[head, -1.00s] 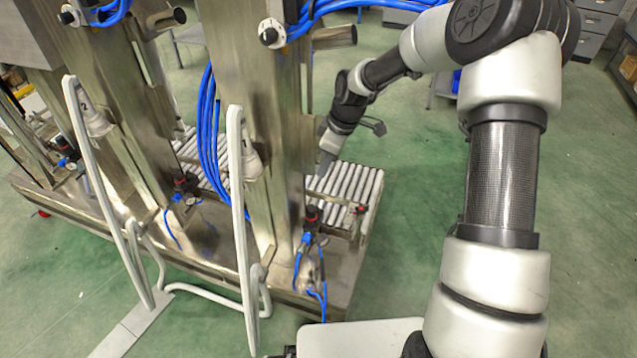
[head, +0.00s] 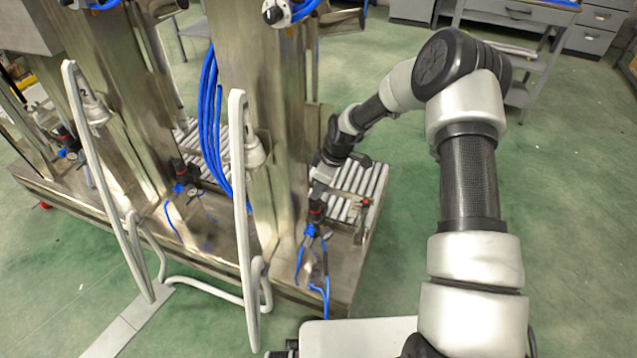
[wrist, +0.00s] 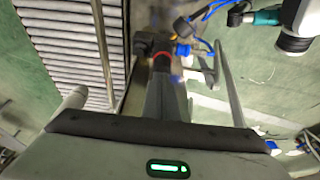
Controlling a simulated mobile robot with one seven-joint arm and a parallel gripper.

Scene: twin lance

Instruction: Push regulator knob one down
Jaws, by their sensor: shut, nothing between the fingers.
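The regulator knob (head: 317,208), black with a red band, stands on the machine's base at the foot of the right-hand steel column. Its number is not readable. My gripper (head: 318,182) is shut and empty just above this knob, pointing down. In the wrist view, the shut fingers of my gripper (wrist: 163,82) end right at the knob's red ring (wrist: 164,58). Whether they touch it I cannot tell. Two similar knobs stand further left, a middle one (head: 179,167) and a far-left one (head: 64,133).
Blue hoses (head: 209,130) hang along the column. Grey metal rollers (head: 362,182) lie beside and behind my gripper. White upright bars (head: 240,200) stand in front of the columns. Green floor to the right is open; a grey workbench (head: 510,25) stands at the back.

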